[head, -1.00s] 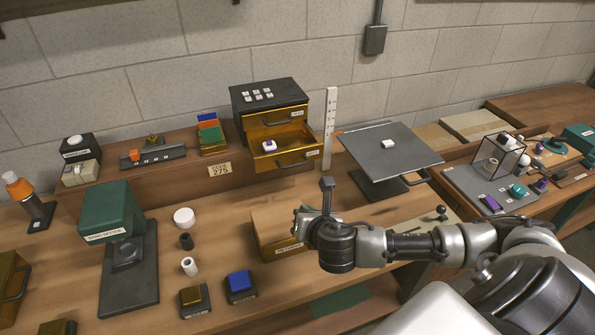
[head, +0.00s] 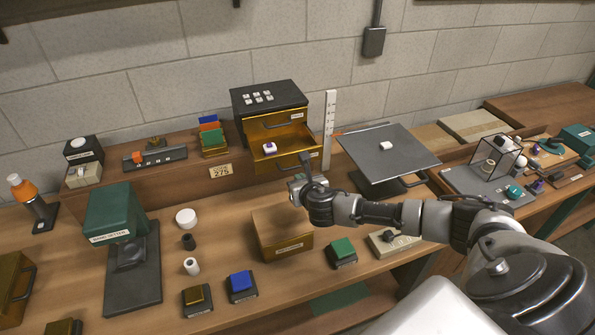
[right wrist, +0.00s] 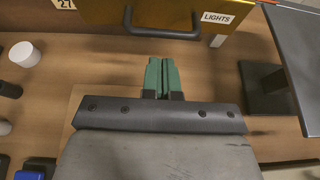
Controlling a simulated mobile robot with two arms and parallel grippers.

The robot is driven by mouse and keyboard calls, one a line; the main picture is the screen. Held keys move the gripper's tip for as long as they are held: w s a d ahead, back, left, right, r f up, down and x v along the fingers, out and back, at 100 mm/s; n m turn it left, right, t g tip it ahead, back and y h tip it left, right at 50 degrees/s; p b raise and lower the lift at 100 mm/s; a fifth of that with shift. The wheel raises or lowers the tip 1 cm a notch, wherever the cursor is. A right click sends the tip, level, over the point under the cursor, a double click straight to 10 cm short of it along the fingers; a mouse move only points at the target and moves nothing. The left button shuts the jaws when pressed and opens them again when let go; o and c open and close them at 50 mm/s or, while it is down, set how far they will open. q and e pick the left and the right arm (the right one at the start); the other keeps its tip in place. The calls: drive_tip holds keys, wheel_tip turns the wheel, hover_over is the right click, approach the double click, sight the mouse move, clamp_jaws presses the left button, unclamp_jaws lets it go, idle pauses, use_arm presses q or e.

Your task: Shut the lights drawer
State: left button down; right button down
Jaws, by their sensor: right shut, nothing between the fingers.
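The lights drawer (head: 312,155) is the lower brass drawer of a dark-topped cabinet (head: 268,97). It is pulled out, and a small white piece with a purple top (head: 270,147) lies inside. In the right wrist view its front (right wrist: 150,12) has a dark bar handle (right wrist: 160,30) and a LIGHTS label (right wrist: 217,18). My right gripper (right wrist: 162,72) is shut and empty, its green fingers pointing at the drawer front just below the handle, with a small gap showing. In the head view the right gripper (head: 297,180) is just in front of the drawer. My left gripper is not in view.
A brass box (head: 283,235) stands on the bench below my right gripper. A dark tilted plate on a stand (head: 375,155) is right of the drawer, and a white ruled strip (head: 329,125) stands beside the cabinet. A green press (head: 115,215) is at the left.

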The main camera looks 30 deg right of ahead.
drive_tip(key=shift+w+d+r, duration=0.15)
drive_tip(key=shift+w, duration=0.5)
drive_tip(key=shift+w+d+r, duration=0.1)
drive_tip(key=shift+w+d, duration=0.05)
drive_tip(key=shift+w, duration=0.45)
